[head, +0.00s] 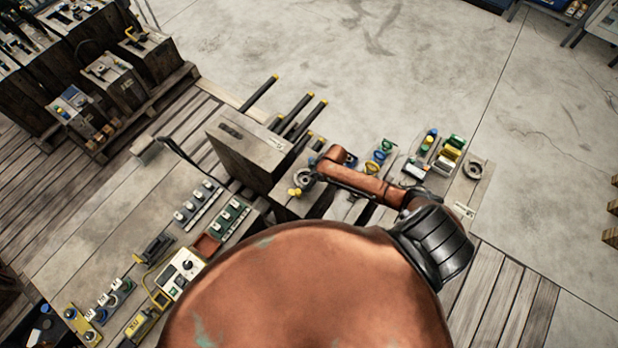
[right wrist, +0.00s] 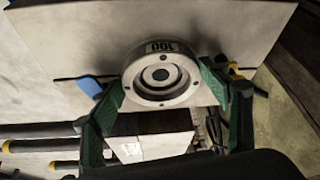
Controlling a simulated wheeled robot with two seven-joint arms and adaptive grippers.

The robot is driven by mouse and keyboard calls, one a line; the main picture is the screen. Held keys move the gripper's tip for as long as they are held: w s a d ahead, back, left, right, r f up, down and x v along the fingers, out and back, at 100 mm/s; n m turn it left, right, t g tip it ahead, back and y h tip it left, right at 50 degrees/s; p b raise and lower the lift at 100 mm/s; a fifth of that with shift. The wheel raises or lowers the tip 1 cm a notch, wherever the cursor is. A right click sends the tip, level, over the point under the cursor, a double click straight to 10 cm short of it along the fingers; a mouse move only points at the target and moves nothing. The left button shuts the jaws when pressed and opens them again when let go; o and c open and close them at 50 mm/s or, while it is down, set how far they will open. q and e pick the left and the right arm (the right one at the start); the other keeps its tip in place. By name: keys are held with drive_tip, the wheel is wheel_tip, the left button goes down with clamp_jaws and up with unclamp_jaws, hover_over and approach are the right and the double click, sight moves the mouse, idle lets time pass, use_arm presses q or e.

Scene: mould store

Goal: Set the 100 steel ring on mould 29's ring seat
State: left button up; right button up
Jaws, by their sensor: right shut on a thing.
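The 100 steel ring (right wrist: 162,97) is a thick pale disc with a dark central bore, and its number reads upside down in the right wrist view. My right gripper (right wrist: 168,86) has its green fingers on both sides of the ring and is shut on it. A broad grey block face (right wrist: 215,30) lies behind the ring; I cannot tell whether they touch. In the head view my right arm reaches left toward a large upright grey block (head: 245,150). No number 29 is readable, and no ring seat can be made out. My left gripper is not in view.
Another grey ring (head: 472,169) lies at the right end of the bench. Black bars with yellow ends (head: 296,115) stick out behind the block. Coloured small parts (head: 450,150) and a control box (head: 184,268) sit around. Open floor (head: 370,60) lies beyond.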

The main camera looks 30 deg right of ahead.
drive_tip(key=shift+w, duration=0.1)
drive_tip(key=o, duration=1.9)
drive_tip(key=shift+f, duration=0.1)
drive_tip(key=v, duration=1.2)
